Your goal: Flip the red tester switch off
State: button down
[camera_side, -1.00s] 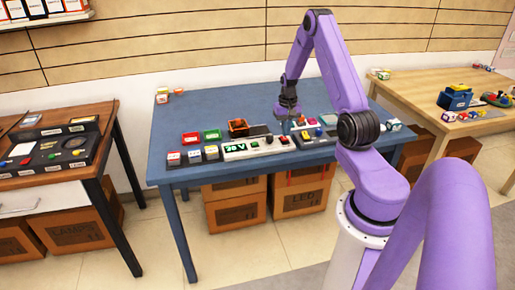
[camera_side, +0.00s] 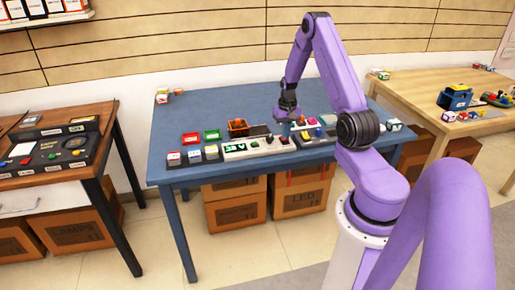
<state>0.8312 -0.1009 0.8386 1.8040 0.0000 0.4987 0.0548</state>
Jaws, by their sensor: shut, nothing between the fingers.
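The tester is a long pale unit (camera_side: 256,146) near the front edge of the blue table. Its green display (camera_side: 235,148) sits at its left end, with lettering too small to read surely. A small red part (camera_side: 284,140), which looks like the red switch, is near its right end; its position is too small to tell. My gripper (camera_side: 288,118) is shut and empty. It points down just above and behind the right end of the tester. I cannot tell whether it touches anything.
Red and green trays (camera_side: 201,136) and a dark bin with orange contents (camera_side: 238,127) stand behind the tester. Several small labelled blocks (camera_side: 192,156) are to its left. A panel with coloured buttons (camera_side: 313,132) is close on its right. The table's back left is mostly clear.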

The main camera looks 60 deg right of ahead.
jog(key=shift+f, duration=0.3)
jog(key=shift+r, duration=3.5)
jog(key=shift+a, duration=0.1)
